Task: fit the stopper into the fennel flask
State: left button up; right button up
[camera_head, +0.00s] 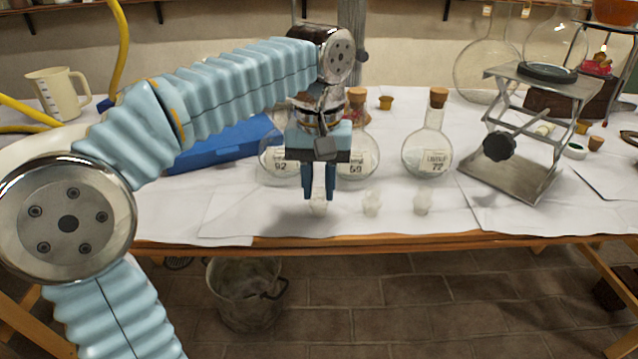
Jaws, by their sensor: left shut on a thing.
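My left gripper (319,193) points down over the front of the table, shut on a small clear stopper (318,207). I cannot tell whether the stopper touches the cloth. A third flask, marked 72 (428,152), has a cork. The names on the labels are too small to read surely. My right gripper is not in view.
A metal lab jack (515,170) stands at the right, with large glassware (487,68) behind it. A blue case (215,142) lies left of the flasks, a beige jug (58,95) at far left. The table's front edge (400,240) is close; a bucket (246,295) is below.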

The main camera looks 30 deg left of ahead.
aim_at(319, 191)
pick_arm(q)
jog(key=shift+f, duration=0.2)
jog(key=o, duration=0.9)
jog(key=shift+o, duration=0.2)
jog(key=shift+r, duration=0.1)
notch_tip(319, 191, up, 12)
jog(key=p, duration=0.3)
jog(key=shift+r+p, duration=0.15)
jog(key=shift+p, duration=0.2)
jog(key=shift+s, duration=0.1)
